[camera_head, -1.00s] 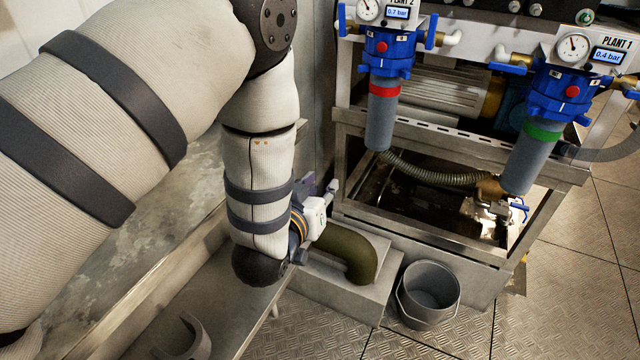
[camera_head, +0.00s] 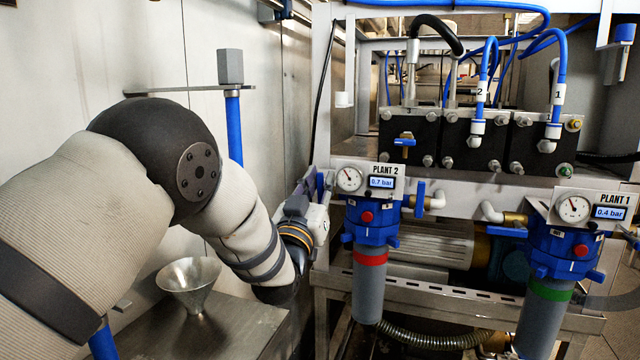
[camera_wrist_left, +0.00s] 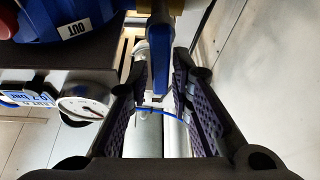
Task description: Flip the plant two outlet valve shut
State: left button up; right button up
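Plant two's blue filter head (camera_head: 372,222) is in the head view, with a red band below it and a gauge and 0.7 bar display above. In the wrist view, a label reading OUT (camera_wrist_left: 75,30) is on the blue head, beside the blue outlet valve handle (camera_wrist_left: 160,60). That handle stands lengthwise in the picture, between the two fingers. My left gripper (camera_wrist_left: 162,95) is open around the handle, with gaps visible on both sides. In the head view my left gripper (camera_head: 322,195) is at the head's left side, and its fingertips are partly hidden. My right gripper is not in view.
A second blue lever (camera_head: 420,200) is on plant two's right side. The plant one filter (camera_head: 570,250) stands further right. The gauge (camera_wrist_left: 85,105) is close beside my left fingers. A metal funnel (camera_head: 188,283) is on the bench below my left arm.

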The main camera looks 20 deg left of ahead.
pick_arm(q)
jog(key=shift+w+r, duration=0.15)
jog(key=shift+w, duration=0.05)
grip_shut()
jog(key=shift+d+r+m+h, duration=0.2)
jog(key=shift+m+h, duration=0.2)
jog(key=shift+m, duration=0.3)
jog(key=shift+f, duration=0.25)
grip_release()
jog(key=v, duration=1.2)
